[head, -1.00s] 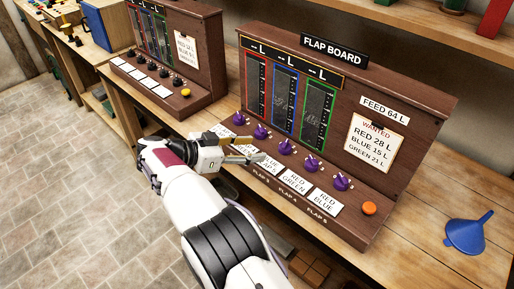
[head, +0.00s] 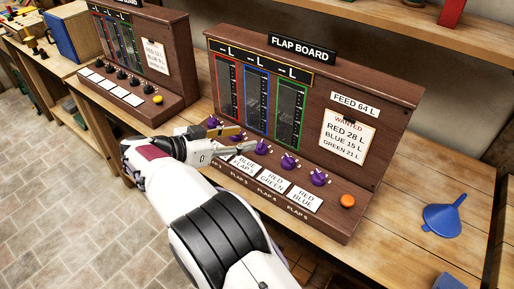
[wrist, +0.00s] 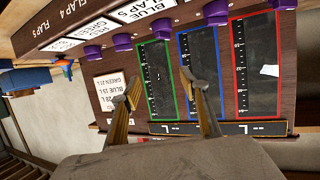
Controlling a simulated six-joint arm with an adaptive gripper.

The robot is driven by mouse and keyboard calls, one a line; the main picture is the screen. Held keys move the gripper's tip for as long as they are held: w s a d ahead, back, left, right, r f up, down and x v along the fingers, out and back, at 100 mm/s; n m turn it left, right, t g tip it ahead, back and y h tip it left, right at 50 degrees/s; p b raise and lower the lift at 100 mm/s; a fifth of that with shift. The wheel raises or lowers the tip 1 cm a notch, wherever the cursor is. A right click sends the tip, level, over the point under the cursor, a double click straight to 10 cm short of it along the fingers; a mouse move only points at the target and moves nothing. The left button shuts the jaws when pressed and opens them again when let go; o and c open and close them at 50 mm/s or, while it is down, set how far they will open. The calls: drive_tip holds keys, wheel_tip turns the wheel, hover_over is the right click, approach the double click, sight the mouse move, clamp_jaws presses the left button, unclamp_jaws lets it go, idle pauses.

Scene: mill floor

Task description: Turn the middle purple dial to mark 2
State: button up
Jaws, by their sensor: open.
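The flap board (head: 395,105) carries a row of several purple dials along its front ledge. The middle purple dial (head: 262,147) is just right of my gripper's fingertips in the head view; in the wrist view it is near the top (wrist: 164,26). Which mark it points to is too small to tell. My gripper (head: 249,138) is open and empty, with its fingers reaching over the ledge from the left. In the wrist view, where the board looks upside down, the two fingertips (wrist: 161,82) stand apart in front of the green-framed window. My gripper partly hides the dials further left.
White label cards (head: 272,180) lie below the dials. An orange button (head: 348,201) sits at the ledge's right end. A second board with black dials (head: 150,60) stands to the left. A blue funnel (head: 444,216) lies on the bench at right, with bare wood around it.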

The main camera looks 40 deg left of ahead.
drive_tip(key=w+d+n+y, duration=0.1)
drive_tip(key=d, duration=0.1)
drive_tip(key=n+y, duration=0.3)
drive_tip(key=y, duration=0.1)
approach(257, 149)
drive_tip(key=shift+w+d, duration=0.25)
drive_tip(key=shift+w, duration=0.3)
drive_tip(key=shift+w+d, duration=0.2)
drive_tip(key=shift+w, duration=0.4)
drive_tip(key=shift+s+a+f, duration=0.1)
drive_tip(key=shift+a+f, duration=0.15)
drive_tip(key=shift+a, duration=0.1)
drive_tip(key=shift+x, duration=3.9)
